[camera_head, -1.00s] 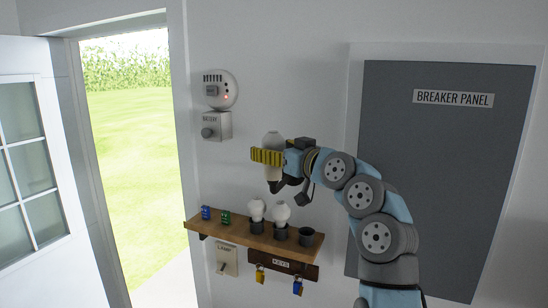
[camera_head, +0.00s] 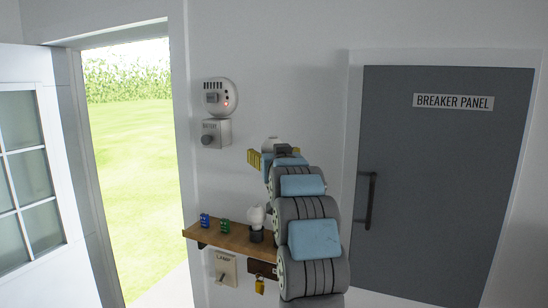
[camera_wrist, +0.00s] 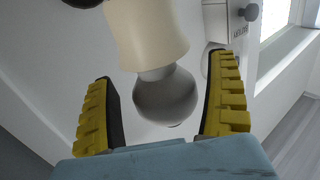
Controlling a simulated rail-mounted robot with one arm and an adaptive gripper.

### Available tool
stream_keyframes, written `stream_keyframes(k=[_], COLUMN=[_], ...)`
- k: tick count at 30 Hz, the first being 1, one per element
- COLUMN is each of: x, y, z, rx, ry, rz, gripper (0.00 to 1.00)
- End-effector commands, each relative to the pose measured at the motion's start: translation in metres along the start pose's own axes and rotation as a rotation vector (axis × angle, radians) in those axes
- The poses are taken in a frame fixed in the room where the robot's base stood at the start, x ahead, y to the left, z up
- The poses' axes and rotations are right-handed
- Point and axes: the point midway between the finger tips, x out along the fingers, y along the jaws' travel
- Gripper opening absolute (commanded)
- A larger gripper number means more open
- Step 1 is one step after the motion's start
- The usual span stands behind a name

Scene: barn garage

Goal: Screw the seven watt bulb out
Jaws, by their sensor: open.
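A rounded bulb (camera_wrist: 168,98) sits in a cream lamp holder (camera_wrist: 148,35) in the wrist view. In the head view its pale top (camera_head: 270,143) shows just above my gripper (camera_head: 268,160), and the holder is hidden. My gripper also shows in the wrist view (camera_wrist: 162,112), with its yellow ribbed fingers spread on both sides of the bulb. Gaps remain between the fingers and the glass. Another white bulb (camera_head: 256,214) stands in a dark cup on the wooden shelf (camera_head: 233,239). I read no wattage on either bulb.
My arm covers the shelf's right part. Blue (camera_head: 205,220) and green (camera_head: 224,227) small items stand at its left. A battery box (camera_head: 215,133) and a round detector (camera_head: 219,96) are on the wall. The breaker panel (camera_head: 450,180) is at right, an open doorway at left.

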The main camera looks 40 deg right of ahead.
Motion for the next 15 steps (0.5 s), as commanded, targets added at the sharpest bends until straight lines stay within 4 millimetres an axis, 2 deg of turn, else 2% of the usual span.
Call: stream_keyframes(k=[15], x=[0.0009], y=[-0.0030], z=[0.0001], rx=[-0.001], ry=[-0.003], rz=[0.239], gripper=[0.89])
